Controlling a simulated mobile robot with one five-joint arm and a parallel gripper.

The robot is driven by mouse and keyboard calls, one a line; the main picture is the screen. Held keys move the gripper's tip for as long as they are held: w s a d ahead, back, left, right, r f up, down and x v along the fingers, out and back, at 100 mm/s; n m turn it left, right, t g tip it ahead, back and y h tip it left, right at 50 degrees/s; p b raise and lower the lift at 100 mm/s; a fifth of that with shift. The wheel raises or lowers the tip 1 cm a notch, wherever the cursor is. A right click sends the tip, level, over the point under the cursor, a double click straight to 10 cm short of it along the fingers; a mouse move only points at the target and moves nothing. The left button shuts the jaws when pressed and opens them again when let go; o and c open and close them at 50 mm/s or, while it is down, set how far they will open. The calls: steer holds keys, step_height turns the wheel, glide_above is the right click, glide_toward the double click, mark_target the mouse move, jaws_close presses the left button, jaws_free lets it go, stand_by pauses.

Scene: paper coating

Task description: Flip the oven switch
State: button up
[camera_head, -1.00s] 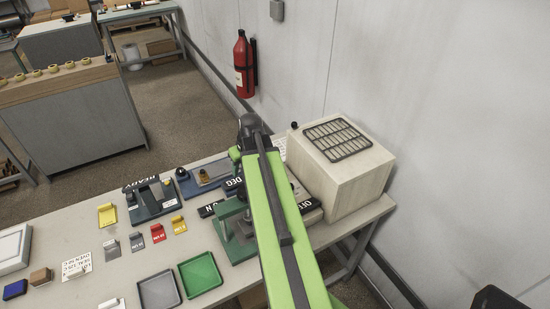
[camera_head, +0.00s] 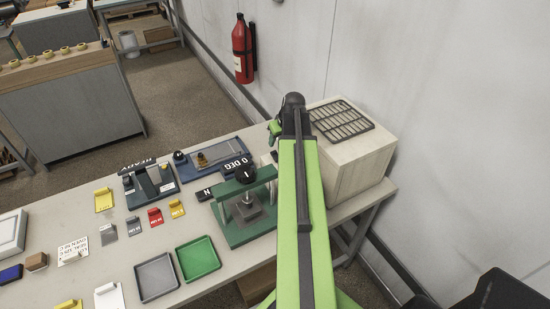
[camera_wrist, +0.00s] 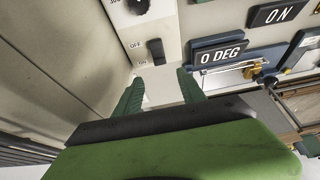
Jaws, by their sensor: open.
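The oven, a pale box (camera_head: 345,175) with a dark grille on top, stands at the right end of the table. In the wrist view its pale front panel (camera_wrist: 170,25) carries a small black switch (camera_wrist: 156,52) between the labels OFF and ON. I cannot tell which way the switch is set. My gripper (camera_wrist: 160,77) is open and empty, its two green fingers pointing at the panel just below the switch in the picture, apparently without touching it. In the head view my arm hides the oven's switch.
A black knob (camera_wrist: 139,5) sits above the switch. A 0 DEG sign (camera_wrist: 221,54) and an ON sign (camera_wrist: 279,13) are close on the right. A green press (camera_head: 232,228) stands left of my arm. Grey and green trays (camera_head: 157,278) lie in front.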

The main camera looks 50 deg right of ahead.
mark_target(274, 152)
steer(key=b+x, duration=0.7)
steer(key=x, duration=0.3)
steer(key=shift+s+b, duration=0.1)
steer(key=shift+b, duration=0.2)
steer(key=shift+r, duration=0.1)
jaws_close()
